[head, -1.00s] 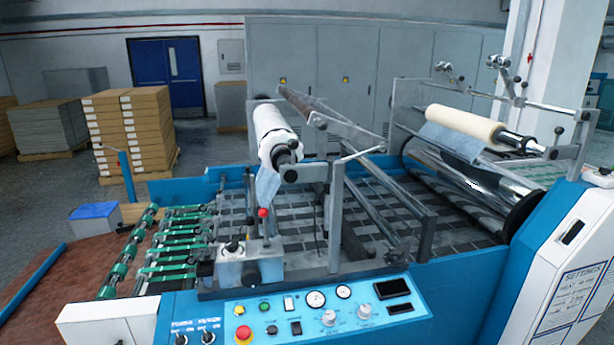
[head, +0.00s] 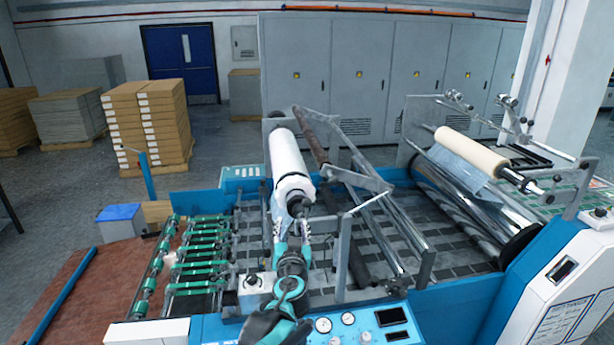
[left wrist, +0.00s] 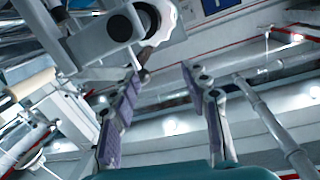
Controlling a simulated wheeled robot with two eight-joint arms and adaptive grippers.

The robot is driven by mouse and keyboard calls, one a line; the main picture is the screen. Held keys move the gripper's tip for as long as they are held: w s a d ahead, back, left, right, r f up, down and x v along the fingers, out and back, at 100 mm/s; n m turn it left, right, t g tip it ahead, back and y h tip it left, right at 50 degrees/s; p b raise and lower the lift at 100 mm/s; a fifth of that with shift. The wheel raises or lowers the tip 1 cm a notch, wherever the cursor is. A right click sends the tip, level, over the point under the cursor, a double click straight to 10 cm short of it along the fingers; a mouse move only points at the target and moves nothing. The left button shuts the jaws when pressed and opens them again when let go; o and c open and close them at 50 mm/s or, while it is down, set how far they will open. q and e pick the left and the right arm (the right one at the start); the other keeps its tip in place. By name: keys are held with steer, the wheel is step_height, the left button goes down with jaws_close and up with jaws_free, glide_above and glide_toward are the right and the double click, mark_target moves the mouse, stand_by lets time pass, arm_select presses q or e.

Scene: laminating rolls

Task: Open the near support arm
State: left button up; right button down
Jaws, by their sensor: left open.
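The white film roll (head: 288,158) lies on its shaft above the laminator bed, with its dark shaft end towards me. The near support arm (head: 322,226) is a grey bar at the roll's near end, joined to an upright post; my gripper partly hides it. My left gripper (head: 291,226) is open, its fingers pointing up at the shaft end, just below and in front of it. In the left wrist view, the open fingers (left wrist: 163,74) are spread apart, and a small dark knob (left wrist: 145,72) shows beside the left fingertip. I cannot tell whether they touch. My right gripper is out of view.
A blue control panel (head: 362,327) runs along the near edge under my left arm. Diagonal grey rails stand right of the support post. A cream roll (head: 470,150) sits above chrome rollers at the right. Green feed rollers (head: 200,250) lie at the left.

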mark_target(307, 206)
arm_select(q)
steer(key=shift+m+t+h, duration=0.4)
steer(key=shift+m+h, duration=0.1)
steer(key=shift+h, duration=0.2)
steer(key=w+d, duration=0.1)
steer(key=w+d+r+p, duration=0.1)
steer(key=d+r, duration=0.1)
steer(key=shift+w+d, duration=0.35)
steer(key=shift+w, duration=0.05)
steer(key=w, duration=0.3)
steer(key=w+p, duration=0.1)
steer(key=w, duration=0.2)
steer(key=shift+a+f, duration=0.15)
steer(key=shift+a, duration=0.05)
steer(key=shift+w+a, duration=0.1)
steer(key=shift+w, duration=0.5)
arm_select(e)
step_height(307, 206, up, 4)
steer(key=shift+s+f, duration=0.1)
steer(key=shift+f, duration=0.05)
arm_select(q)
jaws_close()
